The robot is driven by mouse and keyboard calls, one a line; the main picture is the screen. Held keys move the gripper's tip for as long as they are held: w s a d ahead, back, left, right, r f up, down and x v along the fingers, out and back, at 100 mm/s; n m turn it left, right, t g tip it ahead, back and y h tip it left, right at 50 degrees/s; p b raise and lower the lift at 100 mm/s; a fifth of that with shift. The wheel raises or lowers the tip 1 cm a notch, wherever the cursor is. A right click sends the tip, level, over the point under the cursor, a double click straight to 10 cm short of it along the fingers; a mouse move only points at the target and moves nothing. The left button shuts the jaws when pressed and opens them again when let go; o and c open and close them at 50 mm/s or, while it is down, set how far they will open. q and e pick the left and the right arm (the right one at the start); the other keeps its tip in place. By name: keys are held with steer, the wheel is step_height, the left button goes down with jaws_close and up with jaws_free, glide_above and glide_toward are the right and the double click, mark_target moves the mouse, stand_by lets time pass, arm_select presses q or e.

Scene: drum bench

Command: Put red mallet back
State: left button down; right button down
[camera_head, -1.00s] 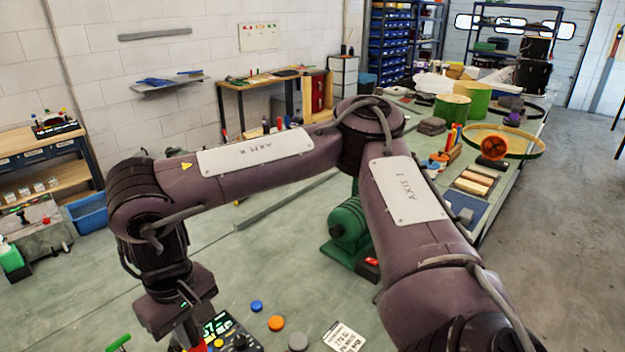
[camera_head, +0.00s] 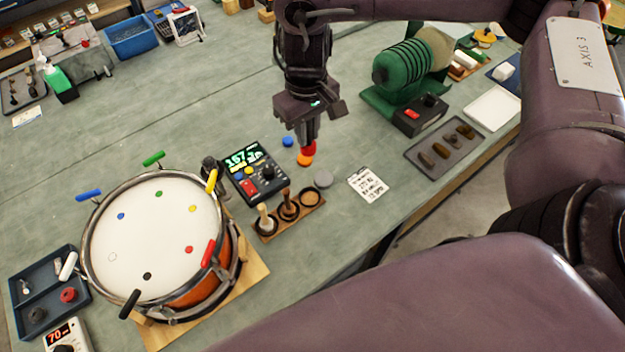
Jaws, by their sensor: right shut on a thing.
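My right gripper (camera_head: 309,128) points down over the bench, right of the drum's control box. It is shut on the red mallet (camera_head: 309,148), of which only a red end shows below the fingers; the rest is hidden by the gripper. The red end is just above or in front of an orange disc (camera_head: 304,160); I cannot tell whether they touch. A wooden stand (camera_head: 268,237) in front holds a pale-handled tool (camera_head: 265,217) and a dark brown one (camera_head: 287,203). Its right-hand round place (camera_head: 310,197) looks empty. My left gripper is out of view.
The drum (camera_head: 150,235) with coloured handles round its rim stands at left. The control box (camera_head: 254,173) is between drum and gripper. A blue disc (camera_head: 288,141), a grey disc (camera_head: 323,178) and a printed card (camera_head: 368,184) lie nearby. A green machine (camera_head: 405,70) stands at right.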

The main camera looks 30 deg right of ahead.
steer(key=shift+d+f+b, duration=0.1)
steer(key=shift+f+b, duration=2.55)
steer(key=shift+f, duration=7.3)
steer(key=shift+f, duration=0.1)
steer(key=c, duration=1.4)
jaws_free()
steer(key=shift+o, duration=0.2)
step_height(320, 180, up, 12)
steer(key=p, duration=0.3)
steer(key=shift+r, duration=0.2)
steer(key=shift+f, duration=0.1)
